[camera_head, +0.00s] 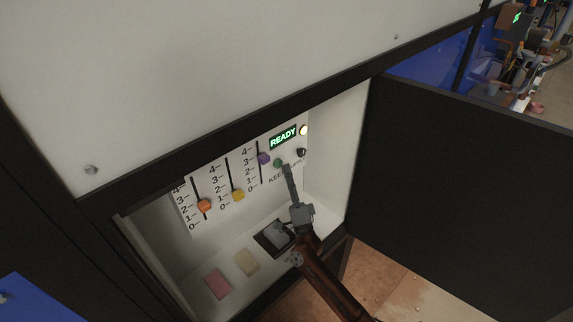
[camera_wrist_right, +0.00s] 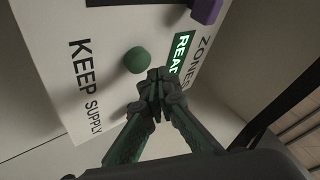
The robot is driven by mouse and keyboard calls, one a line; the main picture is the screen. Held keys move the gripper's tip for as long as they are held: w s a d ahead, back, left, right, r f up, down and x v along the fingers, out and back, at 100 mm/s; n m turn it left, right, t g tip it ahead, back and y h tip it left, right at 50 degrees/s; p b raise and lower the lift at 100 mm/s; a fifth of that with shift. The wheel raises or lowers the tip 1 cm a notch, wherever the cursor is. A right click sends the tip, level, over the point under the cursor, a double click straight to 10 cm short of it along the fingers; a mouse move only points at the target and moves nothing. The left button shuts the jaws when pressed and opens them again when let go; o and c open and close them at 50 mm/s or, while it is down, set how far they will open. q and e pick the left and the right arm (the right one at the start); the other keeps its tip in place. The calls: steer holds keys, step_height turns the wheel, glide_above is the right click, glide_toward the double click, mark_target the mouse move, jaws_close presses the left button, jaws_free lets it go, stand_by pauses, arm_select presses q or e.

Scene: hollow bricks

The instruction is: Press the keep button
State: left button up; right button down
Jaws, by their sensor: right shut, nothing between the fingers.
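The keep button is a round green knob (camera_head: 278,163) on the white panel inside the open cabinet, just above the printed word KEEP. In the right wrist view the green button (camera_wrist_right: 135,60) stands near the KEEP label (camera_wrist_right: 80,62). My right gripper (camera_head: 287,169) is shut and empty, its tips in front of the panel just to the right of the button. In the right wrist view its closed fingertips (camera_wrist_right: 157,80) appear beside the button with a small gap; contact is not visible. My left gripper is not in view.
The cabinet's dark door (camera_head: 460,190) stands open at right. Pink and cream blocks lie on the cabinet floor.

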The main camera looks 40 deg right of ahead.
steer(key=shift+w+f+h, duration=0.1)
steer(key=shift+w+h, duration=0.2)
steer(key=shift+w, duration=0.6)
stand_by(0.8)
steer(key=shift+s, duration=1)
steer(key=shift+p, duration=0.3)
steer(key=s+p, duration=0.1)
steer(key=s, duration=0.4)
steer(key=shift+d, duration=0.15)
stand_by(0.5)
